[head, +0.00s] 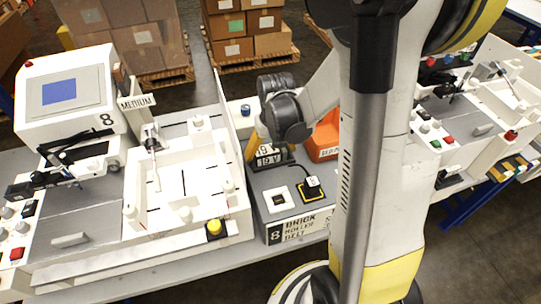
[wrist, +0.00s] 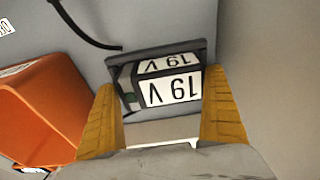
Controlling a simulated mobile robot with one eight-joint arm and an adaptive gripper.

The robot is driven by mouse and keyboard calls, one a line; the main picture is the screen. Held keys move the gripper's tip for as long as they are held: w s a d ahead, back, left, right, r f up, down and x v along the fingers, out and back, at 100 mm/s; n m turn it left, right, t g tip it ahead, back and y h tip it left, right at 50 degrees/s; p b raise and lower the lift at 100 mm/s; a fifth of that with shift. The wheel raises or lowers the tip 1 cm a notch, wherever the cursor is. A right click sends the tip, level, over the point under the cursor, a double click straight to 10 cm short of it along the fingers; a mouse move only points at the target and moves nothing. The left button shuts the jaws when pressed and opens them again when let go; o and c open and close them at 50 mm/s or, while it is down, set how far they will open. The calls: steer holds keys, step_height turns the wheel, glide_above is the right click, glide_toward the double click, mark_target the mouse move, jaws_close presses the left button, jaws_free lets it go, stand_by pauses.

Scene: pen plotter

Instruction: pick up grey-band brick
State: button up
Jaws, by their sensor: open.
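A dark brick with white "19 V" labels (wrist: 168,88) lies between my gripper's fingers in the wrist view. A grey strip runs along its far edge, and a small green spot shows at its left end. In the head view the labelled brick (head: 270,158) sits on the grey bench top, partly hidden by my gripper. My gripper (wrist: 161,84) is open, its yellow fingers on either side of the brick's near part. I cannot tell whether either finger touches it. My gripper also shows in the head view (head: 262,150), pointing down.
An orange bin (wrist: 45,105) stands close to the left finger; it also shows in the head view (head: 326,136). A black cable (wrist: 82,26) lies beyond the brick. A yellow-and-black block (head: 311,188) and a white plotter (head: 185,185) are nearby. A pale wall (wrist: 262,70) rises close on the right.

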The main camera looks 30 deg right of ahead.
steer(key=shift+r, duration=0.1)
steer(key=c, duration=1.1)
